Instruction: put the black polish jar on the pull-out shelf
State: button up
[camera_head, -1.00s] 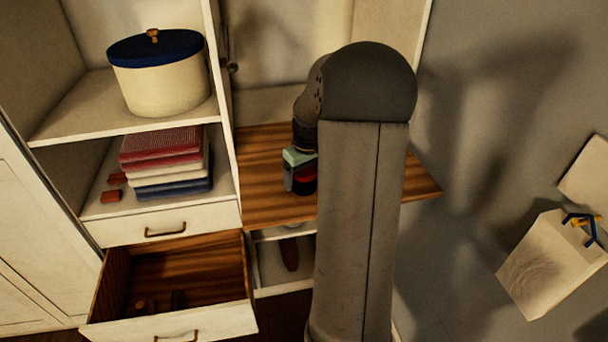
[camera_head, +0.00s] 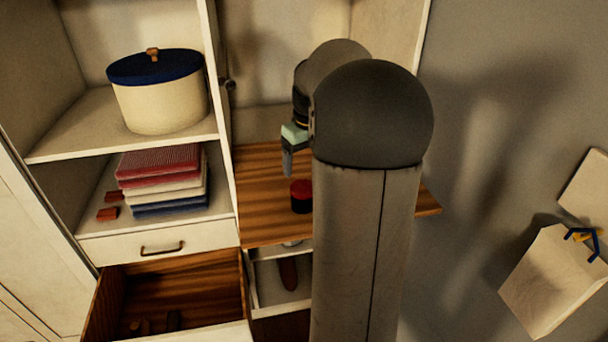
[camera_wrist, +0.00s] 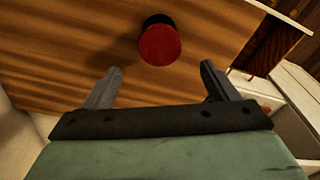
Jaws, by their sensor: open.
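The black polish jar (camera_head: 301,197) with a red lid stands upright on the wooden pull-out shelf (camera_head: 265,215). In the wrist view the jar (camera_wrist: 160,42) shows its red lid on the bare shelf board (camera_wrist: 70,60), beyond the fingertips. My gripper (camera_head: 288,172) is above the shelf, up and to the left of the jar in the head view, and apart from it. In the wrist view my gripper's two fingers (camera_wrist: 156,80) are spread with nothing between them. My arm hides the right part of the shelf in the head view.
An open wooden drawer (camera_head: 190,280) is at the lower left. Folded cloths (camera_head: 165,180) and a round cream box (camera_head: 160,105) with a blue lid sit in the left compartments. A pale box (camera_head: 550,280) is at the right. The shelf's left part is bare.

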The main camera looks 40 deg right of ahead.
jog(key=s+a, duration=0.2)
jog(key=a, duration=0.6)
jog(key=s+a, duration=0.3)
jog(key=a, duration=0.4)
jog(key=s+a+f, duration=0.4)
jog(key=s+a, duration=0.2)
jog(key=s, duration=0.1)
jog(key=s+a+f, duration=0.3)
jog(key=s+a, duration=0.4)
jog(key=shift+f+n+g, duration=0.4)
jog(key=shift+a, duration=0.1)
